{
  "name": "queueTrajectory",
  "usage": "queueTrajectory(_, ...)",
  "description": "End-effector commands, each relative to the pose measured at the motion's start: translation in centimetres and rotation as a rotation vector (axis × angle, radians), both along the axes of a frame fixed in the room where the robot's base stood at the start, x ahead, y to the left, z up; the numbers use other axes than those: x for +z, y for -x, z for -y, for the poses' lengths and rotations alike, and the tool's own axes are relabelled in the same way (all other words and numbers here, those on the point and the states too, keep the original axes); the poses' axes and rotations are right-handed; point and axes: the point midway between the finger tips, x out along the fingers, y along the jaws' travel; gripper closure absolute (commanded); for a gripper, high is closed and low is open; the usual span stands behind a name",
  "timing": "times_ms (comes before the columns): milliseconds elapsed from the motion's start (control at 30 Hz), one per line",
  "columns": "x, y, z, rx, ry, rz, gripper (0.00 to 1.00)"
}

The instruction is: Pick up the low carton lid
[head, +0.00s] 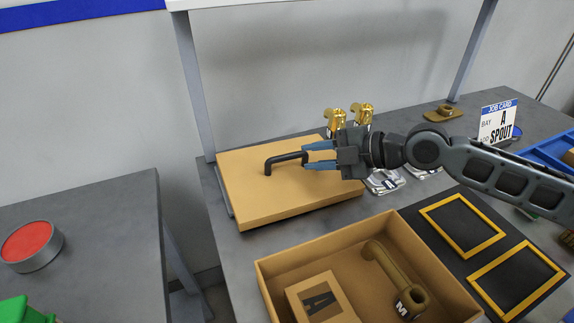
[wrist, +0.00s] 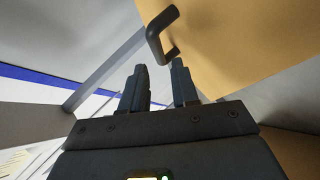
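The low carton lid (head: 245,185) is a flat tan slab with a black bar handle (head: 284,160) on top. It lies on the left part of the grey table. My gripper (head: 308,156) comes in from the right, its two blue fingers apart at the handle's right end. In the wrist view the lid (wrist: 240,45) fills the upper right, and the handle (wrist: 157,38) lies just beyond the fingertips. The gripper (wrist: 160,75) is open, with nothing visible between its fingers. Whether a finger touches the handle, I cannot tell.
An open tan carton (head: 375,240) in front holds a small box marked A (head: 318,300) and a brown spout-like part (head: 392,270). Gold-topped parts (head: 335,122) stand behind my gripper. A dark mat with yellow frames (head: 462,226) lies at right, near a job card (head: 498,122).

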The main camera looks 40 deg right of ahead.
Motion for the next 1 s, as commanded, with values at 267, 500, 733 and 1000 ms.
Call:
queueTrajectory(267,-1.1,-3.1,-0.8,0.000,-0.002,0.000,0.71)
queueTrajectory(500,-2.2,-5.0,-1.4,-0.003,0.000,0.001,0.71)
queueTrajectory(733,-2.3,-5.1,-1.4,-0.002,0.001,0.001,0.71)
queueTrajectory(1000,-2.3,-5.1,-1.4,-0.002,0.001,0.001,0.96)
